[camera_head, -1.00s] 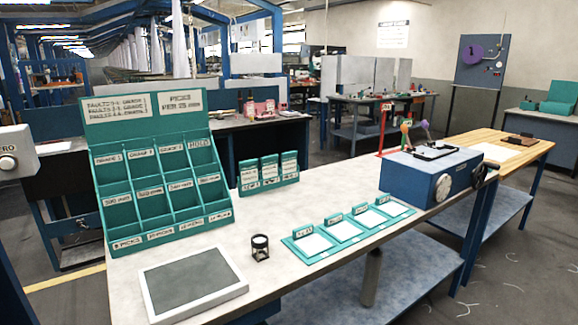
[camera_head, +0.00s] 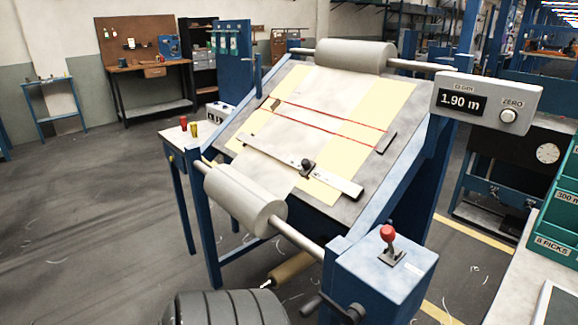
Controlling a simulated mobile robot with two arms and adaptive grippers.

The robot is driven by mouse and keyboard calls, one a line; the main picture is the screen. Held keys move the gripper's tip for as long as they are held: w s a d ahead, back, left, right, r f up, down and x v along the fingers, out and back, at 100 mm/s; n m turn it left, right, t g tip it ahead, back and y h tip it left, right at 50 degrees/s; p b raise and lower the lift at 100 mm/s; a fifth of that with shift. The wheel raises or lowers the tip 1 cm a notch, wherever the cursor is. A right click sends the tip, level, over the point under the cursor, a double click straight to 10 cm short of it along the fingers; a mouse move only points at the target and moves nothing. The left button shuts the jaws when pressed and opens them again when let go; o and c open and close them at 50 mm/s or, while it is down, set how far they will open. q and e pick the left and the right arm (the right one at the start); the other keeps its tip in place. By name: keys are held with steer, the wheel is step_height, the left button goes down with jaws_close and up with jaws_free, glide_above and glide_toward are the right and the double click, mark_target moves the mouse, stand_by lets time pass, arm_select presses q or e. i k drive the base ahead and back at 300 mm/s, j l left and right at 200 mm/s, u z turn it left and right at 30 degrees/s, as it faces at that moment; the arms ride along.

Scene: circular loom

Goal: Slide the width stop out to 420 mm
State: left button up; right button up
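A pale rule bar (camera_head: 338,184) lies slantwise across the lower part of a tilted inspection table (camera_head: 348,214). A dark knobbed slider (camera_head: 307,166), which looks like the width stop, sits on the bar right of its middle. The marks on the bar are too small to read. Pale cloth (camera_head: 318,118) with yellowish side bands runs over the table, crossed by two red lines. Neither of my grippers is in view.
A cloth roller (camera_head: 245,200) lies in front and another roller (camera_head: 352,56) behind. A blue box (camera_head: 383,270) with a red-knobbed lever (camera_head: 388,235) stands at front right. A display (camera_head: 487,103) reads 1.90 m. Open floor (camera_head: 90,220) lies left.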

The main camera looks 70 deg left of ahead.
mark_target(308, 165)
steer(key=u, duration=1.95)
